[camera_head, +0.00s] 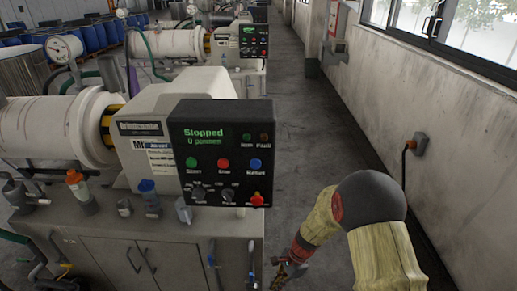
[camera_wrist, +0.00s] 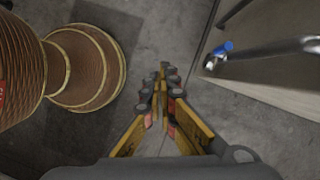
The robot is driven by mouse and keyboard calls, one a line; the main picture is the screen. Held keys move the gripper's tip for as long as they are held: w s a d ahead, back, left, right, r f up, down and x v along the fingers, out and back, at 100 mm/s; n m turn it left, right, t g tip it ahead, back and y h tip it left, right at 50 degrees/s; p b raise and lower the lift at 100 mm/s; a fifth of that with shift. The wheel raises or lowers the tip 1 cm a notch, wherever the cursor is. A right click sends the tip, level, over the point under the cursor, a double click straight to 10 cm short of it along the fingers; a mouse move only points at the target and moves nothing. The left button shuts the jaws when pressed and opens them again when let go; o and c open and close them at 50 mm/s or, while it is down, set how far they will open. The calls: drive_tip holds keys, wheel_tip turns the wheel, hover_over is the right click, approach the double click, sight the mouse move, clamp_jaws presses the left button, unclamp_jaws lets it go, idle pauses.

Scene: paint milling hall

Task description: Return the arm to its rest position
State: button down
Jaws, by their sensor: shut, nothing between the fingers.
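My arm rises at the lower right of the head view, with a dark round elbow and pale yellow sleeves. My gripper (camera_head: 286,272) hangs low beside the right end of the machine's cabinet, partly cut off by the lower edge. In the wrist view my gripper (camera_wrist: 162,75) points down over bare grey floor. Its yellow and dark fingers are together at the tips with nothing between them.
A milling machine with a control panel (camera_head: 221,152) reading "Stopped" stands on a grey cabinet (camera_head: 150,262) at the left. Its metal handle (camera_wrist: 270,50) with a blue end is close in the wrist view. A stained wall (camera_head: 385,110) bounds the right. The aisle floor (camera_head: 310,130) between is clear.

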drive_tip(key=s+d+r+n+t+h, duration=0.1)
drive_tip(key=s+d+r+n, duration=0.3)
drive_tip(key=r, duration=0.9)
drive_tip(key=s+d+r+n+t+h, duration=0.1)
drive_tip(key=s+d+r+n+t, duration=0.2)
drive_tip(key=s+r, duration=0.6)
drive_tip(key=s+d+r+n+t+h, duration=0.2)
drive_tip(key=s+d+r+n, duration=0.3)
drive_tip(key=r, duration=1.2)
drive_tip(key=shift+s+r+n+t, duration=0.4)
drive_tip(key=shift+s+n+t, duration=0.1)
drive_tip(key=shift+s+n, duration=0.55)
